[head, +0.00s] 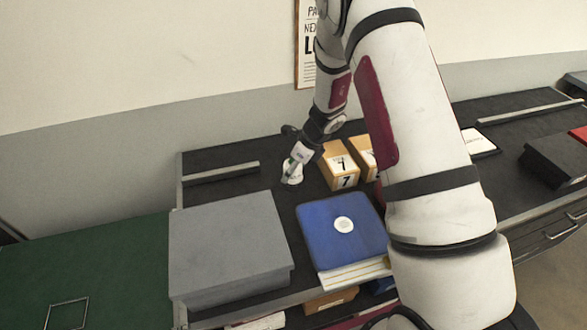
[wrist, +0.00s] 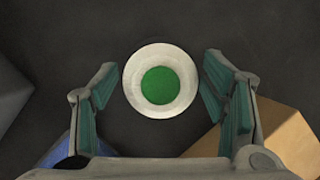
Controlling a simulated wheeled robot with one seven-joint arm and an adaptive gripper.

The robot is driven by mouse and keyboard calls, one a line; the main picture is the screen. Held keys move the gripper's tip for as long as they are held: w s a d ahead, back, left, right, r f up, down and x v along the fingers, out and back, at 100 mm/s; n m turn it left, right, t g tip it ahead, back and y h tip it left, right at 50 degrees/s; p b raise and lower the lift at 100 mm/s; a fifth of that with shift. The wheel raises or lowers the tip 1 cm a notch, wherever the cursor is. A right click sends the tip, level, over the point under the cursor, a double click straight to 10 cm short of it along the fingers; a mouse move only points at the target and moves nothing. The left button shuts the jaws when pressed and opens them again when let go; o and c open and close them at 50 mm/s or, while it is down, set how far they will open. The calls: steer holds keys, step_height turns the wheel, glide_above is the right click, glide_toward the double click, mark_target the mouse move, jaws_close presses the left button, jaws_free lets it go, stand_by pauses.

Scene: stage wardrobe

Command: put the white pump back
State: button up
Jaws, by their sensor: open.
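A round white thing with a green disc in its middle (wrist: 136,88) stands on the dark tabletop between my fingers in the wrist view. It also shows as a small white shape under my gripper in the head view (head: 292,175). I cannot tell from its shape whether it is the white pump, and no other pump is plain to see. My gripper (wrist: 161,78) is open, with one green-padded finger on each side of the white thing and a gap on both sides. In the head view my gripper (head: 292,164) points down and hides part of it.
A grey box (head: 228,240) and a blue lidded box (head: 335,225) stand nearer. Tan number boxes (head: 341,166) stand close right of my gripper. A dark box (head: 556,160) stands far right. Dark tabletop around the white thing is bare.

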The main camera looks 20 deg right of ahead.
steer(key=v, duration=1.2)
steer(key=s+a+r+n, duration=0.3)
steer(key=s+r+n, duration=0.3)
steer(key=r, duration=0.2)
steer(key=s+a+r+n, duration=0.2)
steer(key=s+r+n, duration=0.35)
steer(key=r, duration=0.35)
steer(key=s+d+r+n+t+h, duration=0.1)
steer(key=s+r+n, duration=0.2)
steer(key=s+n, duration=0.4)
steer(key=s+r+n+t+h, duration=0.1)
steer(key=s+r+n, duration=0.3)
steer(key=s+n, duration=0.4)
steer(key=s+h, duration=0.1)
steer(key=s, duration=0.2)
steer(key=shift+d+b, duration=0.4)
steer(key=shift+n, duration=0.25)
